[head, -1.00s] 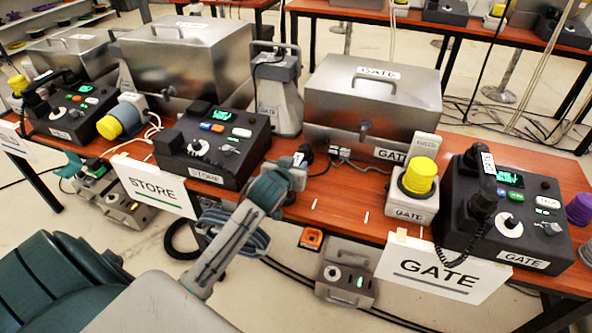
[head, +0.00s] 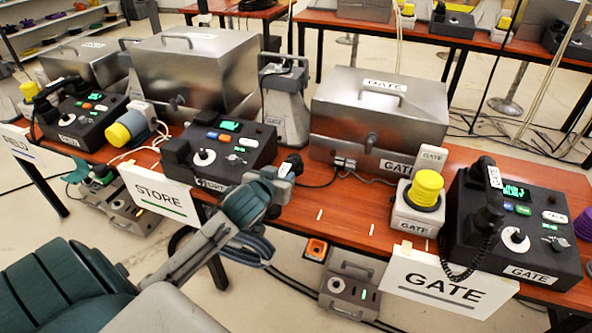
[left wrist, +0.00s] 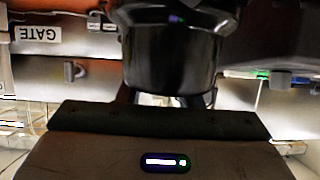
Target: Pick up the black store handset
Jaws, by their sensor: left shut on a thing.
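The black store handset (head: 293,161) is held up off its cradle, at the right of the STORE phone base (head: 233,146) in the head view. My left gripper (head: 277,177) is shut on it, above the table's front edge. The gripper hides much of the handset. In the left wrist view the handset (left wrist: 172,55) is a large dark shape at the fingers (left wrist: 172,98). The STORE base has a green lit screen, a white dial and an empty cradle at its left. My right gripper is not in view.
The GATE phone (head: 520,225) with its own handset and a yellow-topped box (head: 417,205) stand at the right. Metal cases (head: 380,125) line the back. A STORE sign (head: 160,192) hangs at the front edge. Bare wood (head: 335,220) lies between the stations.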

